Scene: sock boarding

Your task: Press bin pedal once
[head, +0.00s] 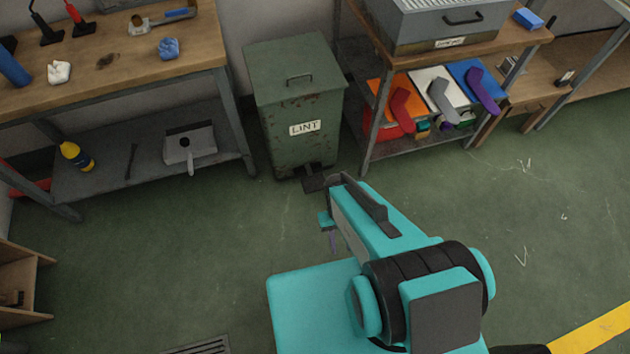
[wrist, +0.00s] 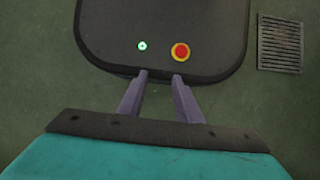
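The green metal lint bin (head: 285,95) stands against the wall between the bench and the shelf, its lid down. Its dark pedal (head: 314,183) sticks out low at the front, near the floor. My arm reaches toward it, and part of the arm lies close to the pedal in the picture. My gripper (head: 333,242) points down in front of the bin, nearer to me than the pedal. In the wrist view its two purple fingers (wrist: 162,76) are apart with nothing between them. The bin and pedal are not in the wrist view.
A wooden bench (head: 110,70) with a lower shelf stands left of the bin. A shelf unit (head: 375,140) with coloured socks and boards stands close on its right. A floor grate (wrist: 280,44) lies near my base. The green floor before the bin is clear.

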